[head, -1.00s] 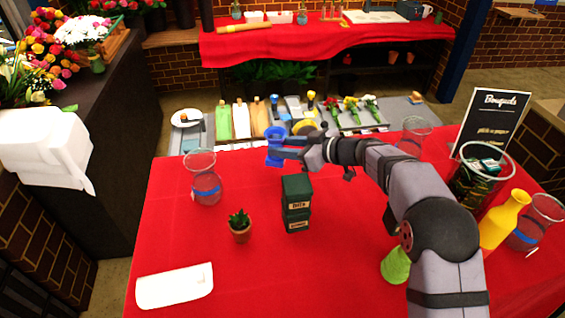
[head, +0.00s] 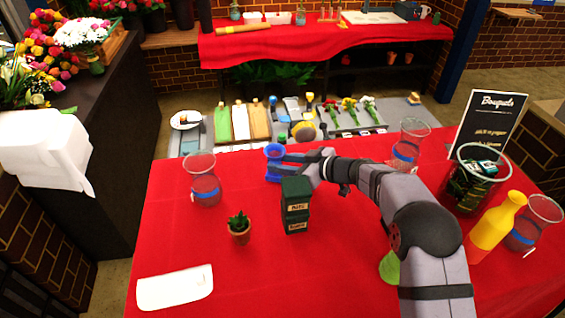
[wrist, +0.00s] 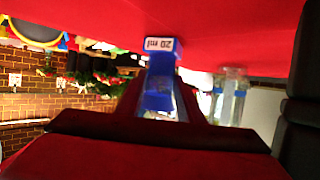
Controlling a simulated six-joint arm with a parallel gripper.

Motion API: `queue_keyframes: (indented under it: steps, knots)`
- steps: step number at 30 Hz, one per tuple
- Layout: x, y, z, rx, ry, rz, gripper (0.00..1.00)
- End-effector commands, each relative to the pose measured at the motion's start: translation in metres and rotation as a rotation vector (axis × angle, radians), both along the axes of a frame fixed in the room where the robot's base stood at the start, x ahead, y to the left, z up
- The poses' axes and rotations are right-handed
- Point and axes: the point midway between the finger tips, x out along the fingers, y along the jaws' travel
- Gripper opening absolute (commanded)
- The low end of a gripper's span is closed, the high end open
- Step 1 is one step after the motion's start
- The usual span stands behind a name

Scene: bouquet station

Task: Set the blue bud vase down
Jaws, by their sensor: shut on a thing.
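The blue bud vase (head: 273,163) is upright at the far part of the red-covered table, just behind the dark green boxes in the head view. My gripper (head: 286,160) reaches it from the right and is shut on it. In the wrist view the blue vase (wrist: 160,85) is between the fingers of my gripper (wrist: 160,108), with a white "20 ml" label near its end. Its base looks to be at or very close to the red cloth; I cannot tell whether it touches.
Stacked dark green boxes (head: 295,205) stand close in front of my gripper. A glass vase (head: 204,180) stands to the left, a potted plant (head: 239,228) in front, and another glass vase (head: 409,145) to the right. Red cloth (head: 235,190) is clear between the left vase and the boxes.

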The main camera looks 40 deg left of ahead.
Motion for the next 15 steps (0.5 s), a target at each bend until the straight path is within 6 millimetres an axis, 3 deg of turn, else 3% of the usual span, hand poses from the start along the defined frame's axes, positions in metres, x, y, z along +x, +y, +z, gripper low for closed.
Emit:
queue_keyframes:
  steps: [4,5,7,15]
  knots:
    - [0.0003,0.0004,-0.0014,0.003,0.0,0.0,0.0]
    - [0.0001,0.0001,-0.0027,0.0,0.001,0.0,0.38]
    - [0.0,0.0,-0.0025,0.0,0.0,0.0,0.52]
    - [0.0,0.0,-0.0023,0.0,0.0,0.0,0.52]
